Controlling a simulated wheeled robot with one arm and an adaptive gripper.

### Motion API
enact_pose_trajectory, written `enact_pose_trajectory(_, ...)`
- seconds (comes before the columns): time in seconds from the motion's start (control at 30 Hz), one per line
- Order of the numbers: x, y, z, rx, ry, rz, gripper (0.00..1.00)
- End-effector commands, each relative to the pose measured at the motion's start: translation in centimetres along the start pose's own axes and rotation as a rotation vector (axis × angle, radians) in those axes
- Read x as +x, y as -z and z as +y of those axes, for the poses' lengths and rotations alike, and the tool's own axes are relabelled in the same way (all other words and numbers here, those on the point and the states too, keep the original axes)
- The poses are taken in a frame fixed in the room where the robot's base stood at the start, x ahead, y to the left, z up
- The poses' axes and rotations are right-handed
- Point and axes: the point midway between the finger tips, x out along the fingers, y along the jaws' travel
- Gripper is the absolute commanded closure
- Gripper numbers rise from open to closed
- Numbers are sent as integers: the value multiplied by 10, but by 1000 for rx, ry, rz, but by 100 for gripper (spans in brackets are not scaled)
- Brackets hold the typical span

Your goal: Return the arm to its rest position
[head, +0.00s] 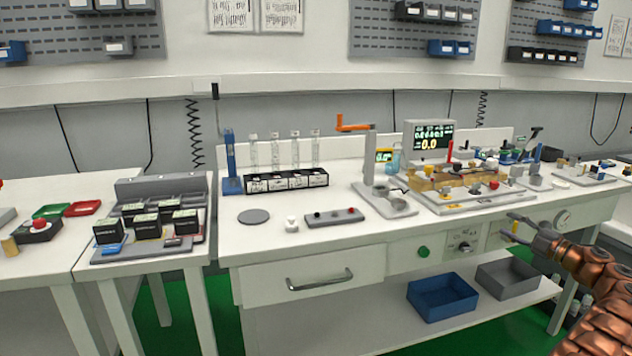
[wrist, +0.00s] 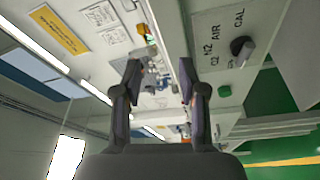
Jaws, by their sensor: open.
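My gripper (head: 528,229) is at the right of the head view, in front of the workbench (head: 275,224) and near its front panel. Its copper-coloured arm comes in from the lower right corner. In the wrist view my gripper (wrist: 159,85) shows two dark fingers standing apart, with nothing between them. The wrist view is tilted, with the bench front and a panel knob (wrist: 242,47) to the right of the fingers.
The bench top holds a rack of glass tubes (head: 287,181), a grey stand with an orange lever (head: 352,124) and a display unit (head: 428,140). A blue bin (head: 442,294) and a grey bin (head: 508,276) sit on the lower shelf. Green floor shows at lower right.

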Motion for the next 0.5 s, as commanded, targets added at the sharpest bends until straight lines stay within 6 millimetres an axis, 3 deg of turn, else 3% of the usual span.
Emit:
enact_pose_trajectory(0.03,12,4,24,14,-54,-17,59)
enact_pose_trajectory(0.23,48,8,96,103,-237,-114,59)
enact_pose_trajectory(0.5,82,18,157,287,-404,-259,59)
